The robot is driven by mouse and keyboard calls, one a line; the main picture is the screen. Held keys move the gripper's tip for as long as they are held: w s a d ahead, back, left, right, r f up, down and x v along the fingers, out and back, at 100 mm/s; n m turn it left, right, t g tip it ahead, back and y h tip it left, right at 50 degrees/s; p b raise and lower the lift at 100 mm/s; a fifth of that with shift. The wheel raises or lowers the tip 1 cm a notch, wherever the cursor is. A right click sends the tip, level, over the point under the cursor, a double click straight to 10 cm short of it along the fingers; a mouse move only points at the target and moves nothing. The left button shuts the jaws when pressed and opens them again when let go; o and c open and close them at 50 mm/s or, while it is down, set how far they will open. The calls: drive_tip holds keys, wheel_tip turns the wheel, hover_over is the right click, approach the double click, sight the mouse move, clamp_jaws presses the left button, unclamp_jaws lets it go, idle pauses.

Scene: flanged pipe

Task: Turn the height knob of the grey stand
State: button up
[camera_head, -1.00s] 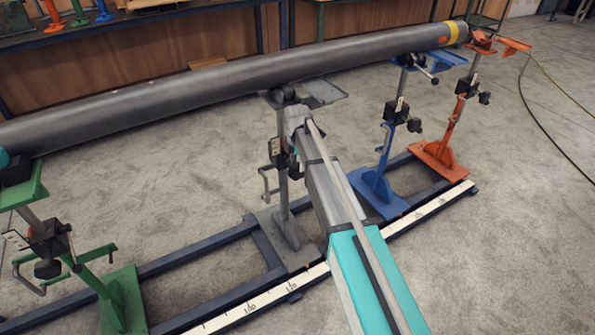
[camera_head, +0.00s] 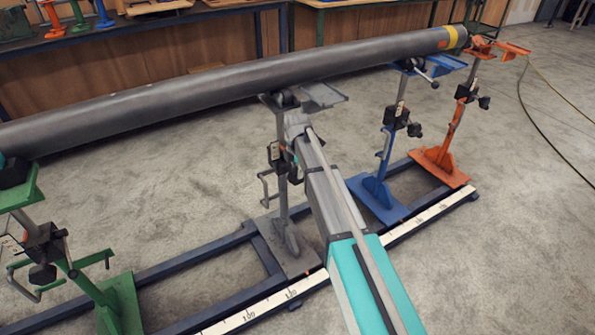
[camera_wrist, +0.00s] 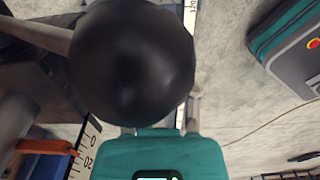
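The grey stand (camera_head: 283,205) stands under the middle of the long grey pipe (camera_head: 220,85). A dark clamp block sits on its column and a bent handle (camera_head: 265,188) on its left side. My arm reaches from the lower right to just right of the column. My gripper's tip and the height knob are hidden in the head view. In the wrist view a big round black knob (camera_wrist: 132,62) fills the upper middle, close in front of the teal part of my gripper (camera_wrist: 150,155). The knob hides the fingertips, so I cannot tell whether they touch it.
A green stand (camera_head: 120,305) is at lower left, a blue stand (camera_head: 378,200) and an orange stand (camera_head: 440,165) at right. They share a dark floor rail with a white scale (camera_head: 410,225). A teal case (camera_wrist: 290,45) shows in the wrist view.

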sight(288, 177)
clamp_jaws()
drive_tip(key=shift+a+h, duration=0.15)
drive_tip(key=shift+h, duration=0.15)
